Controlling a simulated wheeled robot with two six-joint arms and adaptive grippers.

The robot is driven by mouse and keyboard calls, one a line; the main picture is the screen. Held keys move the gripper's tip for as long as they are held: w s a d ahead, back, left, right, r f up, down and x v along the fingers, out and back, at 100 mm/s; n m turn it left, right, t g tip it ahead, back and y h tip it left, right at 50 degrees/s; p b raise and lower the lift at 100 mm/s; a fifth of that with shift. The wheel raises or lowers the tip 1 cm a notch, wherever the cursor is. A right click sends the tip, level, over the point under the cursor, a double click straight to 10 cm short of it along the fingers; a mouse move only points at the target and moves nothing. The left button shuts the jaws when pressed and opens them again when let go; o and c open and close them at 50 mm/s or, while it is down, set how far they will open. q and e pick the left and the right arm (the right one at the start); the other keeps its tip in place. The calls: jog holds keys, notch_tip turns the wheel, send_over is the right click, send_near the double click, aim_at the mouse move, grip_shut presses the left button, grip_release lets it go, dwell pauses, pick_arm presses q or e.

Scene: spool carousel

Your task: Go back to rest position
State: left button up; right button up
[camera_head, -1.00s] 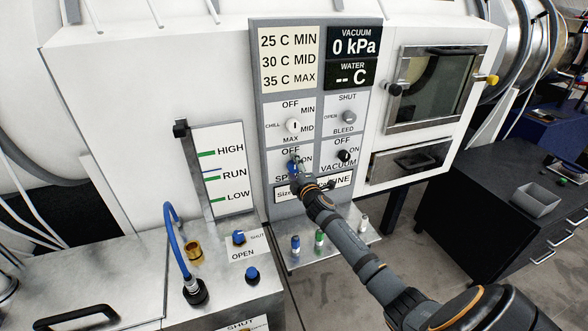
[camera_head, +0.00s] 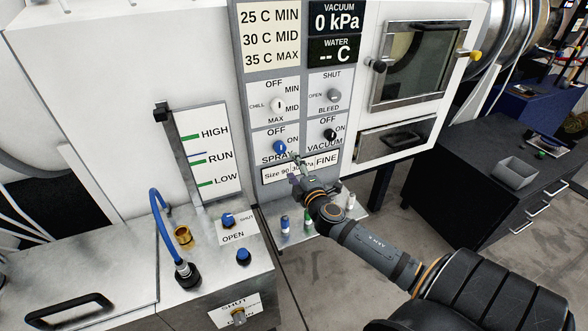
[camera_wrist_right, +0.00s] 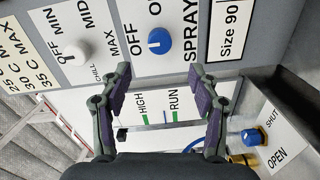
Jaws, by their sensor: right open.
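My right gripper (camera_head: 301,170) is in front of the control panel (camera_head: 286,85), just below and right of the blue spray knob (camera_head: 279,147). In the right wrist view the gripper (camera_wrist_right: 163,95) has its two fingers spread wide with nothing between them. The blue spray knob (camera_wrist_right: 159,41) stands apart, beyond the fingertips. Its pointer lies toward OFF in that view. My left gripper is not seen in either view.
A shelf (camera_head: 270,238) with several small coloured vials juts out below the panel. A steel bench (camera_head: 185,285) with a blue hose (camera_head: 160,222) and blue valves stands at left. A black cabinet (camera_head: 480,170) with a grey tray (camera_head: 516,173) is at right.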

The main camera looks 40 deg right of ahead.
dwell(0.4)
jog(key=s+a+f+m+g+y, duration=0.1)
jog(key=s+a+f+m+g, duration=0.35)
jog(key=s, duration=0.35)
jog(key=s+a+f+m+g+y, duration=0.1)
jog(key=s+a+f+m+g, duration=0.35)
jog(key=s, duration=0.45)
jog(key=s+a+f+m+g+y, duration=0.1)
jog(key=s+a+f+m+g, duration=0.4)
jog(key=s, duration=0.3)
jog(key=s+d+f+n, duration=0.1)
jog(key=s+f, duration=0.1)
jog(key=f, duration=1.1)
jog(key=s+d+f, duration=0.1)
jog(key=f, duration=1.3)
jog(key=s+f+g, duration=0.1)
jog(key=s+f, duration=1.5)
jog(key=s, duration=0.2)
jog(key=shift+s+d+g, duration=0.25)
jog(key=shift+d+g, duration=0.15)
